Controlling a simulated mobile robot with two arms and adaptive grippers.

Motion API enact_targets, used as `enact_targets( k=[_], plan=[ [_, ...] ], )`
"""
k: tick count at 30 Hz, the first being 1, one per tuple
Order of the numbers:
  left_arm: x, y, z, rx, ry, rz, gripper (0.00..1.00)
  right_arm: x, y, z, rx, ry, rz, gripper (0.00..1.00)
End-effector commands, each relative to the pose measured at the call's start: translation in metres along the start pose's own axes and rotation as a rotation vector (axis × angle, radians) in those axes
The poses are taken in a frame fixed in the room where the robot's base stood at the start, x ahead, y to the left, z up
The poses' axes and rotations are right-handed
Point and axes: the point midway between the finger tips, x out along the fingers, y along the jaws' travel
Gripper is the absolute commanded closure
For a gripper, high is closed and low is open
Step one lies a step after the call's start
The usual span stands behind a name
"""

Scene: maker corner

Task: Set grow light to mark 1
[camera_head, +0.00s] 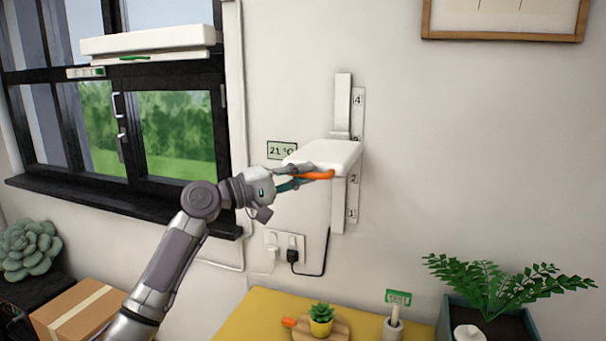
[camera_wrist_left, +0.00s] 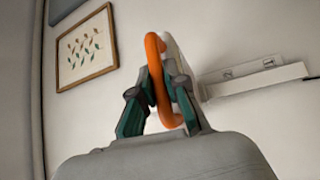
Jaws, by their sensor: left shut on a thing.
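The grow light (camera_head: 325,155) is a white slab standing out from a white vertical rail (camera_head: 342,97) on the wall. Beside the rail is a strip with number marks: 4 (camera_head: 357,100) at the top, 2 (camera_head: 353,179) and 1 (camera_head: 352,213) lower down. The lamp head meets the rail just above mark 2, and mark 3 is partly hidden. My left gripper (camera_head: 294,180) is shut on the light's orange handle (camera_head: 318,175). In the left wrist view the handle (camera_wrist_left: 155,62) passes between the fingertips. My right gripper is not in view.
A 21 °C display (camera_head: 282,150) hangs behind the lamp. A plugged socket (camera_head: 284,244) with a black cord is below. A yellow table (camera_head: 250,318) holds a small potted succulent (camera_head: 320,320); a fern (camera_head: 490,285) stands at the right. A window (camera_head: 165,120) is on the left.

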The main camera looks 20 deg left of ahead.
Motion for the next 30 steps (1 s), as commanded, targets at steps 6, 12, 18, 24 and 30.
enact_targets(
  k=[6,12,18,24,30],
  plan=[
    [-0.006,-0.053,0.007,-0.003,-0.002,-0.004,1.00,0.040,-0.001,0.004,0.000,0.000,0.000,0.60],
    [-0.014,-0.116,0.016,-0.005,-0.003,-0.004,1.00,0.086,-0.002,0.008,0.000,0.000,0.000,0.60],
    [-0.022,-0.172,0.023,-0.003,-0.004,-0.005,1.00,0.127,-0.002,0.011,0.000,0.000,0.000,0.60],
    [-0.028,-0.212,0.028,-0.002,-0.004,-0.005,1.00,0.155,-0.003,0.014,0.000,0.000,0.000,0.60],
    [-0.030,-0.232,0.030,-0.002,-0.003,-0.003,1.00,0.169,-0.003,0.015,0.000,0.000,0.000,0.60]
  ],
)
